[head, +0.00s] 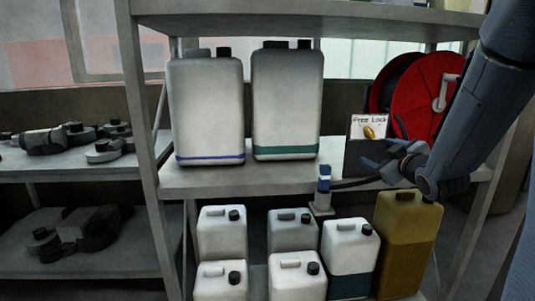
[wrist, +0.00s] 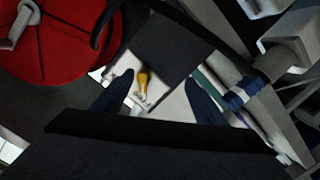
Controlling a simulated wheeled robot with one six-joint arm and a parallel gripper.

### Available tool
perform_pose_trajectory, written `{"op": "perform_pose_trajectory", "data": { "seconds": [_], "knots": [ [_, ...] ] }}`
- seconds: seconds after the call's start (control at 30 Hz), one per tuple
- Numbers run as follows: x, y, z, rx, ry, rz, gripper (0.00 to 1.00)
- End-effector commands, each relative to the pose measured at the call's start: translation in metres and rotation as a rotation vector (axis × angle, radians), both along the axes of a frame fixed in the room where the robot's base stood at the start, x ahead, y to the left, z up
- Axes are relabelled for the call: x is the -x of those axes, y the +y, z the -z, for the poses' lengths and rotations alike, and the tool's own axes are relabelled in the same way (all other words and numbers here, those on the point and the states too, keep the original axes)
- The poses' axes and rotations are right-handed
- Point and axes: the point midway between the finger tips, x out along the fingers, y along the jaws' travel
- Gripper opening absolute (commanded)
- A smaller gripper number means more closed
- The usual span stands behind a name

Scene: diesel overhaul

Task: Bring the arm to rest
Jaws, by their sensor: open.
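My gripper (head: 384,158) is at the right end of the shelf in the head view, on the end of my blue-grey arm that comes in from the upper right. In the wrist view my gripper (wrist: 158,80) has its two dark blue fingers spread apart with nothing held between them. A small brass-coloured piece (wrist: 143,79) shows beyond the fingers, in front of a white card (wrist: 121,92). In the head view the card (head: 360,122) carries printed words, and the brass piece (head: 368,132) is just above my gripper. I cannot tell the gap between them.
A red hose reel (head: 414,84) is right behind my gripper. Two large white canisters (head: 206,110) stand on the shelf (head: 240,181) to the left. A blue-and-white cylinder (head: 324,184) is near the shelf edge. Smaller white jugs and a yellow-brown canister (head: 404,240) stand below.

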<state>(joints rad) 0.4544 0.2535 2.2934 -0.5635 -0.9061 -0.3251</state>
Motion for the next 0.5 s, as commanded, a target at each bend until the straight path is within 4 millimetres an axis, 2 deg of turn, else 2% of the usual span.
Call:
{"op": "perform_pose_trajectory", "data": {
  "seconds": [0.13, 0.27, 0.37, 0.5],
  "knots": [
    [0.021, 0.030, 0.054, -0.109, 0.240, 0.085, 0.66],
    [0.060, 0.059, 0.104, -0.213, 0.478, 0.174, 0.66],
    [0.102, 0.085, 0.139, -0.286, 0.665, 0.244, 0.66],
    [0.174, 0.126, 0.177, -0.372, 0.930, 0.339, 0.66]
  ]
}}
